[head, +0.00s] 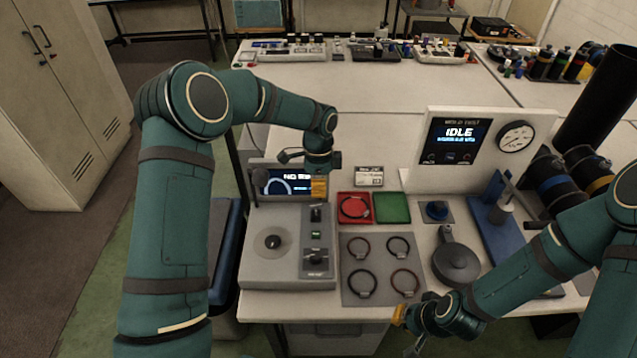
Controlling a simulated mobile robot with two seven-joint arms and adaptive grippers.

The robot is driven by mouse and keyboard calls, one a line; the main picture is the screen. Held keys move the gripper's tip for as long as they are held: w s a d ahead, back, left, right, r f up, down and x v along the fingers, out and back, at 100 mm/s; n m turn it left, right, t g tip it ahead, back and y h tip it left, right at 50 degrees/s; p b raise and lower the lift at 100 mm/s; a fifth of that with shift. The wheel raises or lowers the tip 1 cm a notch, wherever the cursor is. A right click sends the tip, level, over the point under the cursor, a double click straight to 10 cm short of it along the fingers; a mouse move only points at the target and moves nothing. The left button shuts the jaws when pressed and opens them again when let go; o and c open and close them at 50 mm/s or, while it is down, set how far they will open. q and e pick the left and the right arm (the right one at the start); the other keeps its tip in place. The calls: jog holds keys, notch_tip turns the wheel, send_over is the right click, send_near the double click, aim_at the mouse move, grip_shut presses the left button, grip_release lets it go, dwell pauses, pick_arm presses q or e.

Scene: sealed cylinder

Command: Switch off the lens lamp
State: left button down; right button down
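A grey inspection station (262,274) stands at the table's front left, with a dark screen (283,183) partly hidden by my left gripper. Its right-hand panel carries an upper black switch (316,213), a small green-lit element (316,235) and a lower black switch (316,258). A round dial (273,241) sits on its left part. I cannot tell which of these belongs to the lens lamp. My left gripper (319,188) points down just behind and above the upper switch; its finger opening is unclear. My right gripper (398,315) is at the table's front edge, its fingers mostly hidden.
Several dark rings lie on a grey mat (383,270). Behind it are a red tray (354,207) holding a ring and a green tray (392,208). A round black pan-like part (456,264), a blue stand (492,226) and an IDLE display unit (457,145) stand right.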

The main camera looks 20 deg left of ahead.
aim_at(318, 224)
pick_arm(q)
jog(key=f, duration=0.3)
jog(key=s+f, duration=0.1)
jog(key=f, duration=0.5)
jog(key=shift+s+d+f, duration=0.2)
jog(key=shift+f, duration=0.05)
jog(key=b, duration=0.1)
jog(key=f+t+b, duration=0.1)
jog(key=b, duration=0.1)
jog(key=shift+s+d+f+t, duration=0.1)
jog(key=shift+s+f+t, duration=0.1)
jog(key=shift+f+t, duration=0.1)
jog(key=shift+s+r, duration=0.1)
jog(key=shift+r, duration=0.15)
jog(key=shift+r+p, duration=0.55)
jog(key=shift+r, duration=0.25)
